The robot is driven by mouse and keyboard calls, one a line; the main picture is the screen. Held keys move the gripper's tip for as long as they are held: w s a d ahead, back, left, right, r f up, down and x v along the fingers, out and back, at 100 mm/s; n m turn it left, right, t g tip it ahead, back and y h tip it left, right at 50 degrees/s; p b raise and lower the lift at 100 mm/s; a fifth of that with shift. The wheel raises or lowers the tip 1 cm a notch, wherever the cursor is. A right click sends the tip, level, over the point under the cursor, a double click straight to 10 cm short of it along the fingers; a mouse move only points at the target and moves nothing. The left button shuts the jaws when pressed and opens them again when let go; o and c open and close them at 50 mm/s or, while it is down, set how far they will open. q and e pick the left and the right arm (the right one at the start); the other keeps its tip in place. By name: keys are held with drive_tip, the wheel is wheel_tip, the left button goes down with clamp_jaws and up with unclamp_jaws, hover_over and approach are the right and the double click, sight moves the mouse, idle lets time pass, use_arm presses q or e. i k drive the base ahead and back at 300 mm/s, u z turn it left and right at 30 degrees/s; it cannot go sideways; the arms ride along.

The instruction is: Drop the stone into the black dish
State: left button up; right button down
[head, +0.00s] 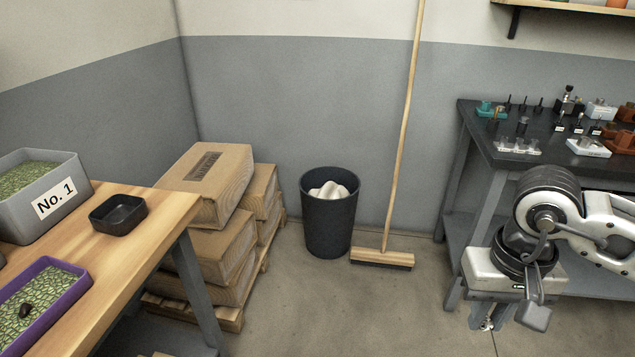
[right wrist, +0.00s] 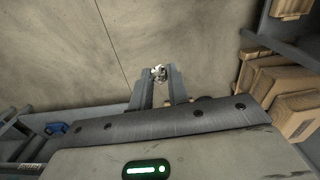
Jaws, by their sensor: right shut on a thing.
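The black dish (head: 118,214) is a small square dish on the wooden table at left, and it looks empty. A dark stone-like lump (head: 26,309) lies on green beans in a purple tray (head: 71,297) nearer the front. My right gripper (head: 505,318) is at the far right over the floor, well away from the dish. In the right wrist view its fingers are shut on a small pale grey lump (right wrist: 158,73), partly hidden by the fingers; I cannot tell for sure that it is a stone. My left gripper is not in view.
A grey bin marked No. 1 (head: 55,205) stands behind the dish on the wooden table (head: 150,238). Boxes (head: 210,185), a black waste bin (head: 328,230) and a broom (head: 383,257) stand along the wall. A dark bench (head: 480,137) holds small tools at right. Floor between is clear.

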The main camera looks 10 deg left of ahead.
sight(130, 216)
drive_tip(key=z, duration=0.2)
drive_tip(key=i, duration=1.45)
drive_tip(key=u, duration=3)
drive_tip(key=i, duration=0.5)
